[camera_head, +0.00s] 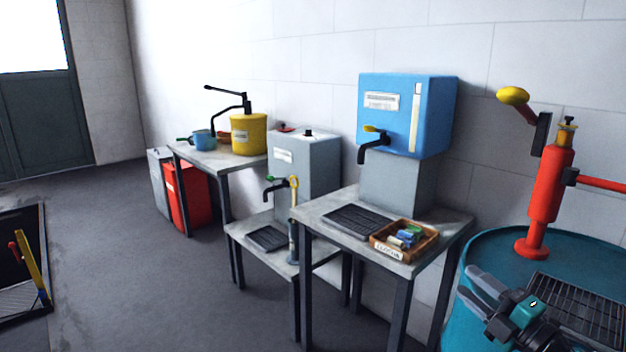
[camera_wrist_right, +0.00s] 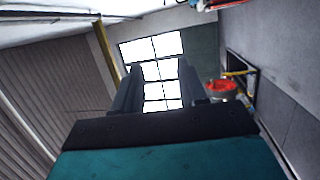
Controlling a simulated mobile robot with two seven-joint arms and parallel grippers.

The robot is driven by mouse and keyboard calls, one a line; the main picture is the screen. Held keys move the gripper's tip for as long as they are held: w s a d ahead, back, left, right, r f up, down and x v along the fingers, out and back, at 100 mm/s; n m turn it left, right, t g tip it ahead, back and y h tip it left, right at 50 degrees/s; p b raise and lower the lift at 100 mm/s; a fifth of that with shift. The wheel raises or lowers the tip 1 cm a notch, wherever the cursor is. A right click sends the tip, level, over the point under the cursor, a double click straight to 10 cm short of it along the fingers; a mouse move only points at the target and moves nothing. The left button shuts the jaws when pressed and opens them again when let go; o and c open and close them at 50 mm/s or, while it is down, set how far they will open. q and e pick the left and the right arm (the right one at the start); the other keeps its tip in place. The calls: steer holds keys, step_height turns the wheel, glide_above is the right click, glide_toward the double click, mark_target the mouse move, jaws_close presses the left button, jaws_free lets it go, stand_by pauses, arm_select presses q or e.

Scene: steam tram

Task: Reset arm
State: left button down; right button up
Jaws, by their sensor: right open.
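My right gripper (camera_head: 473,285) shows at the lower right of the head view, in front of the teal drum (camera_head: 480,255). Its two dark fingers are apart with nothing between them. In the right wrist view the same open gripper (camera_wrist_right: 158,82) has a bright window (camera_wrist_right: 158,65) far behind its fingers. I cannot tell from the head view whether it touches the drum. My left gripper is not in view.
A red pump (camera_head: 545,195) stands on the drum beside a dark grate (camera_head: 580,308). Left of it, a table (camera_head: 320,212) holds a blue tank (camera_head: 400,110) and a small wooden box (camera_head: 388,252). A floor pit (camera_head: 20,250) is at far left. The middle floor is clear.

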steer(key=s+a+f+m+g+h, duration=0.3)
steer(key=s+a+f+m, duration=0.4)
steer(key=s+f+m, duration=0.2)
steer(key=s+a+f+m+g+h, duration=0.2)
steer(key=s+a+f+m+g, duration=0.2)
steer(key=s+a+f+m, duration=0.4)
steer(key=s+f+m, duration=0.2)
steer(key=s+f, duration=0.3)
steer(key=f, duration=0.2)
steer(key=shift+a+f+h+b, duration=0.15)
steer(key=shift+a+h+b, duration=0.05)
steer(key=shift+h+b, duration=0.2)
steer(key=shift+s, duration=0.1)
